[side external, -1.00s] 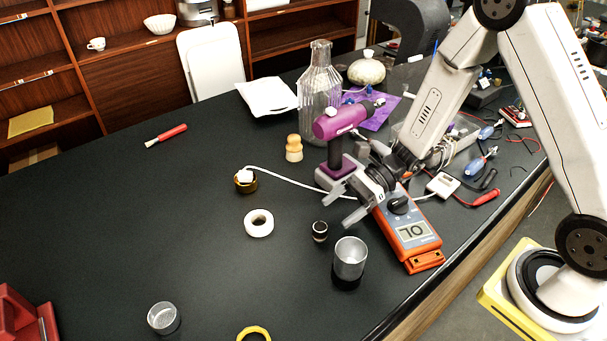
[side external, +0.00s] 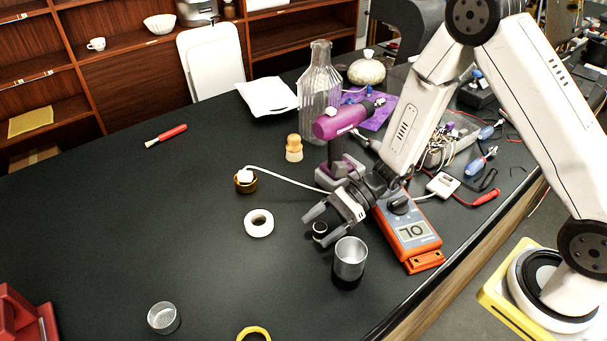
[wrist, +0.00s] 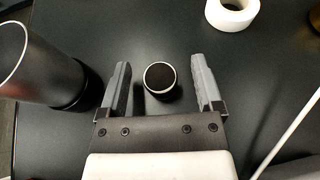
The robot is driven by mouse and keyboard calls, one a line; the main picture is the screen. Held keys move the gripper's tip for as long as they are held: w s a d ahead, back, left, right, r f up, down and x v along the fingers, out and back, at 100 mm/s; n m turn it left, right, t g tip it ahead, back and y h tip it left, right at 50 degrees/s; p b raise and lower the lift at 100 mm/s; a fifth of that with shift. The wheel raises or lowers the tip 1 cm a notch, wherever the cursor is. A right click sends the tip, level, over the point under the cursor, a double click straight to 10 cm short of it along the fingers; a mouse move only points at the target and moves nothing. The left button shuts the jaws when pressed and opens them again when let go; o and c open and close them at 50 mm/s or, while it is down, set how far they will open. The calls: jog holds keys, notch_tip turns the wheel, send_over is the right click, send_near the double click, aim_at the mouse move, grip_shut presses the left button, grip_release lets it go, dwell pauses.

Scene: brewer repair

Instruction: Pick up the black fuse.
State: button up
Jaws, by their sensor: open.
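The black fuse (wrist: 160,79) is a small, short black cylinder with a pale rim around its top. It stands upright on the dark table. In the side view the fuse (side external: 319,229) shows just at my gripper, partly hidden by a finger. My gripper (side external: 311,228) is open and tilted down over it. In the wrist view my gripper (wrist: 162,85) has one finger on each side of the fuse, with a gap left and right. The fingers do not appear to touch it.
A metal cup (side external: 350,260) stands close to the right of the fuse. A white tape roll (side external: 259,223) lies to the left. An orange multimeter (side external: 412,236) and a purple drill (side external: 337,130) are nearby. A white cord (side external: 290,178) runs behind. The table's left side is mostly clear.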

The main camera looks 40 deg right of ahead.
jog(key=shift+x, duration=1.25)
grip_shut()
